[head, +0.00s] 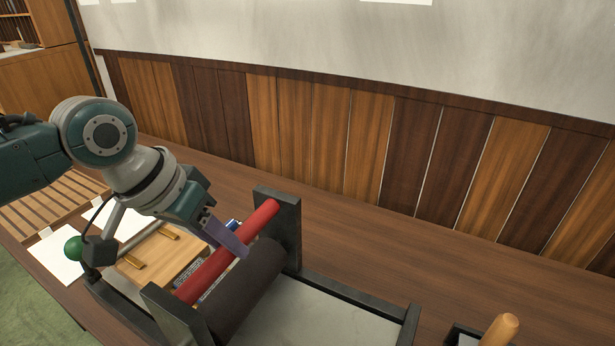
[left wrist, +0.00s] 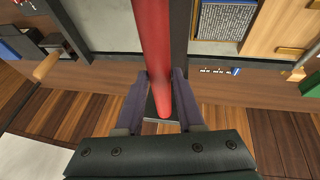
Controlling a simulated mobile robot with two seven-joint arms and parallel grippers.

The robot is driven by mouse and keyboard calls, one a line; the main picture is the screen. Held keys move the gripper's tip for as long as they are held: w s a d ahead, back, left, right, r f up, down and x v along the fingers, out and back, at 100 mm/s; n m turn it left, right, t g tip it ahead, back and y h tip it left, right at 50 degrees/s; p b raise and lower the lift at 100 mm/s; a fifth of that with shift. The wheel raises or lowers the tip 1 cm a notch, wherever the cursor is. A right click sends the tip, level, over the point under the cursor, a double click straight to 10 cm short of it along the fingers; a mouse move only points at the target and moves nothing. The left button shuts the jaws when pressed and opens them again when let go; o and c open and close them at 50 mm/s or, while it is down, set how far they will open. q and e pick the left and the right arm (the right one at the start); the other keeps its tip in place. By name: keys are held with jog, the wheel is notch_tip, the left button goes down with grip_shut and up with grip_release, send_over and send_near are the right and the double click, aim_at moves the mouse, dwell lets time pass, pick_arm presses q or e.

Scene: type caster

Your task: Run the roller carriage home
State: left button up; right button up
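The roller carriage has a red bar (head: 212,267) between two dark upright side plates (head: 287,226). A dark roller (head: 248,287) lies beside and below the bar. The carriage sits over a press frame with a pale grey bed (head: 318,318). My left gripper (head: 236,244) reaches in from the left at the bar's middle. In the left wrist view, the red bar (left wrist: 155,40) runs between my left fingers (left wrist: 161,82), which are close against both sides of it. My right gripper is in neither view.
A wooden block (head: 162,262) with brass pieces is left of the roller. White sheets (head: 58,256) lie further left, near a slatted rack (head: 45,205). A wooden handle (head: 500,328) stands at the lower right.

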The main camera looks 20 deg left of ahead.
pick_arm(q)
grip_shut()
dwell(1.0)
